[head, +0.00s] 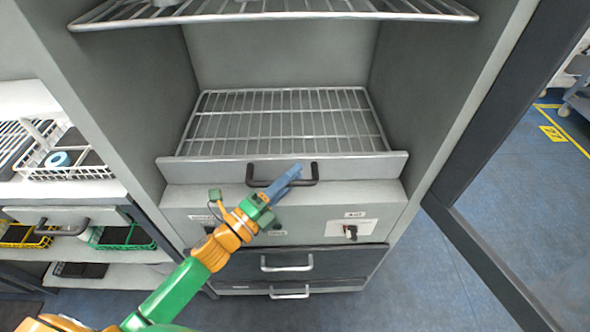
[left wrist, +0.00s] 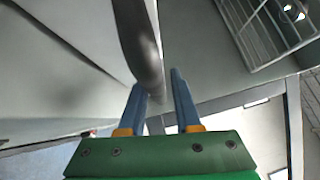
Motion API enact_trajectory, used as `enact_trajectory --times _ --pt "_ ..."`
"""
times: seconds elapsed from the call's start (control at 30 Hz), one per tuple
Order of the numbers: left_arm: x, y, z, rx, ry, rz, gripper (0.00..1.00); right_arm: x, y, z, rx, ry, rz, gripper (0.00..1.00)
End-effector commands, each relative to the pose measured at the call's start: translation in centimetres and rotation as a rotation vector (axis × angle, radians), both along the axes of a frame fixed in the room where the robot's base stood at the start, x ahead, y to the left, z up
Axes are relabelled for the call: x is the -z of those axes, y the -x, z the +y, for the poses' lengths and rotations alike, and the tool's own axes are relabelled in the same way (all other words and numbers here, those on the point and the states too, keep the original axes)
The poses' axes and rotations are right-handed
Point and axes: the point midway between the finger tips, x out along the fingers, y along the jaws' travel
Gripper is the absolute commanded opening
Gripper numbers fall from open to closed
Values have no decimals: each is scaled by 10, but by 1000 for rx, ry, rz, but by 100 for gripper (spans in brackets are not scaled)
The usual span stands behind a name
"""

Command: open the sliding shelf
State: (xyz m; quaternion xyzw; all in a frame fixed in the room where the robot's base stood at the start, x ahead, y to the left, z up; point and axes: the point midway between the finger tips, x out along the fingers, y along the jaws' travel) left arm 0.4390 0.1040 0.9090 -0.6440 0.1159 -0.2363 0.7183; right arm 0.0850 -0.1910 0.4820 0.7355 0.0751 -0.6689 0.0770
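The sliding shelf (head: 230,168) is a wire rack with a flat grey front panel, inside a grey cabinet. Its black bar handle (head: 256,183) is on the front panel. My left gripper (head: 293,172) is at the handle, its blue fingers overlapping the right part of the bar. In the left wrist view, the dark handle (left wrist: 142,45) runs down between the two fingers of the left gripper (left wrist: 157,80). The fingers stand apart, with a gap on the right side of the bar. Whether the left finger touches the bar is unclear. My right gripper is not in view.
A fixed-looking upper wire shelf (head: 280,12) hangs above. Below are a panel with a dark knob (head: 350,231) and drawers with metal handles (head: 287,264). An open door (head: 500,130) stands at the right. White baskets (head: 65,173) sit on shelving at the left.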

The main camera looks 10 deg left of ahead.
Motion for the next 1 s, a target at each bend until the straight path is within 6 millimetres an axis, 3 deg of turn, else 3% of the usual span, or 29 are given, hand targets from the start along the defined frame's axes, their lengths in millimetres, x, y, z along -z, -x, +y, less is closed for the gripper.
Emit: enact_trajectory --times 0.4,0.43,0.53,0.57,1.0 --pt "-1 -11 -6 0 0 0 32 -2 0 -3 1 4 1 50" --pt "-1 -11 -6 0 0 0 29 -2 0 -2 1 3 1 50" --pt "-1 -11 -6 0 0 0 2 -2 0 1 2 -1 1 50" --pt "-2 -11 -6 0 0 0 0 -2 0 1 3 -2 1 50" --pt "-2 -11 -6 0 0 0 0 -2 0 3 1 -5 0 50"
